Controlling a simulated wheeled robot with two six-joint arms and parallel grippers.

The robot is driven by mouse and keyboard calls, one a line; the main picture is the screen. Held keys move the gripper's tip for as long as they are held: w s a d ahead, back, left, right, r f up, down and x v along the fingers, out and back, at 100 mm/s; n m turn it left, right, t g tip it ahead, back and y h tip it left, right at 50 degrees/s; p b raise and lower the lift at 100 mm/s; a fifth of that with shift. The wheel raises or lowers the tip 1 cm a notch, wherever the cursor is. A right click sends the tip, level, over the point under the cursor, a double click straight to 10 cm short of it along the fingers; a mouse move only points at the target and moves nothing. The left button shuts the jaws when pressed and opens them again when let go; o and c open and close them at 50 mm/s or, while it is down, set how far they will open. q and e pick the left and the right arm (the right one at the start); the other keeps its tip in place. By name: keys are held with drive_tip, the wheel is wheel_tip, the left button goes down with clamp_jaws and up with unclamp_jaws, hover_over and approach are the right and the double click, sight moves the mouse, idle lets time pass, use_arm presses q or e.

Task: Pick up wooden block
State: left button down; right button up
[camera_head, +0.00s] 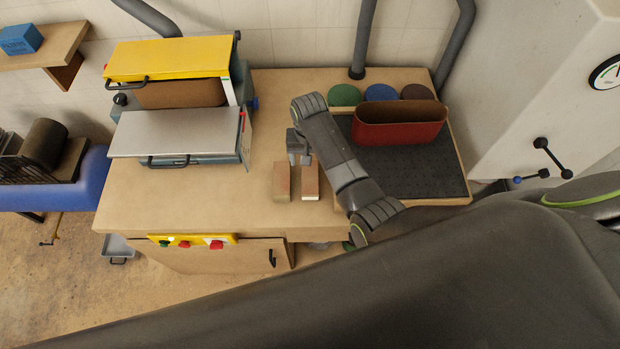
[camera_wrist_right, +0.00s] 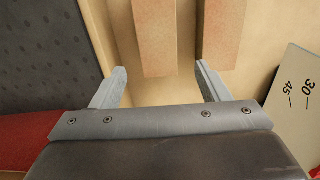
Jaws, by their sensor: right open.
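Two wooden blocks lie side by side on the wooden bench (camera_head: 190,220) in the head view: a left block (camera_head: 281,181) and a right block (camera_head: 310,184). My right gripper (camera_head: 299,158) is open and empty at their far ends. In the right wrist view, the right gripper (camera_wrist_right: 160,69) points at the blocks. The block nearer the dark mat (camera_wrist_right: 155,38) has its end between the fingertips in the picture. The other block (camera_wrist_right: 222,30) is just beyond the right finger. I cannot tell the height of the fingertips above the blocks. My left gripper is out of view.
A yellow-topped machine (camera_head: 170,58) stands left on the bench. A red-brown sanding belt (camera_head: 400,126) stands on a dark mat (camera_head: 440,178) at right, with coloured discs (camera_head: 381,93) behind. Clear bench lies left of the blocks. A numbered plate (camera_wrist_right: 298,105) shows in the wrist view.

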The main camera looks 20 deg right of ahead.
sight(310, 170)
drive_tip(key=shift+s+f+p, duration=0.15)
drive_tip(key=shift+f+p, duration=0.2)
drive_tip(key=shift+f, duration=3.05)
drive_tip(key=shift+c, duration=0.4)
drive_tip(key=c, duration=1)
